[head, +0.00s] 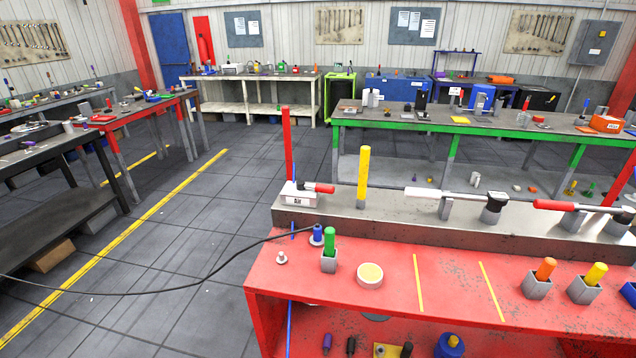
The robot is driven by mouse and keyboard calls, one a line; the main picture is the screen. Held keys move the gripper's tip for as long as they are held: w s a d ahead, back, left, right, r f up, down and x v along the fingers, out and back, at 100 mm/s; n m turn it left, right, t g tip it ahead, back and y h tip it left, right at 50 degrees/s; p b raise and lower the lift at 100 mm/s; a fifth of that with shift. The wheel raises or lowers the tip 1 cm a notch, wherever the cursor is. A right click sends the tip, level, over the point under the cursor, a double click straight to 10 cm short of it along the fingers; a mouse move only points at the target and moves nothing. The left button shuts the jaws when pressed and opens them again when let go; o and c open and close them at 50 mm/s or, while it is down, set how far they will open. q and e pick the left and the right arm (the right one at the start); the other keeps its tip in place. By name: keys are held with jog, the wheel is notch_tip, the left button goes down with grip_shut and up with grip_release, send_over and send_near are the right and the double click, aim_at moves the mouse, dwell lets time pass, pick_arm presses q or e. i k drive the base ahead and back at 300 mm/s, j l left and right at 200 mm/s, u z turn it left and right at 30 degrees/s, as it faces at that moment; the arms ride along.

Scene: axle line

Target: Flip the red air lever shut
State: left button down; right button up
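A small red lever (318,187) sticks out to the right from a pale grey valve block (298,195) at the left end of the steel beam. The lever lies about level; I cannot tell from this view whether the valve is open or shut. A second red handle (555,205) belongs to a tool resting on grey stands at the right end of the beam. Neither of my grippers is in view.
The steel beam (400,222) runs along the back of a red workbench (345,260). A yellow post (363,175) stands right of the lever, a red post (288,145) behind the block. A black cable (190,285) crosses from the left.

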aim_at(301, 185)
jog(key=i+j, duration=0.15)
jog(key=j, duration=0.2)
jog(key=i+j, duration=0.2)
jog(key=j, duration=0.15)
jog(key=i+j, duration=0.15)
jog(key=j, duration=0.2)
jog(key=i+j, duration=0.15)
jog(key=j, duration=0.2)
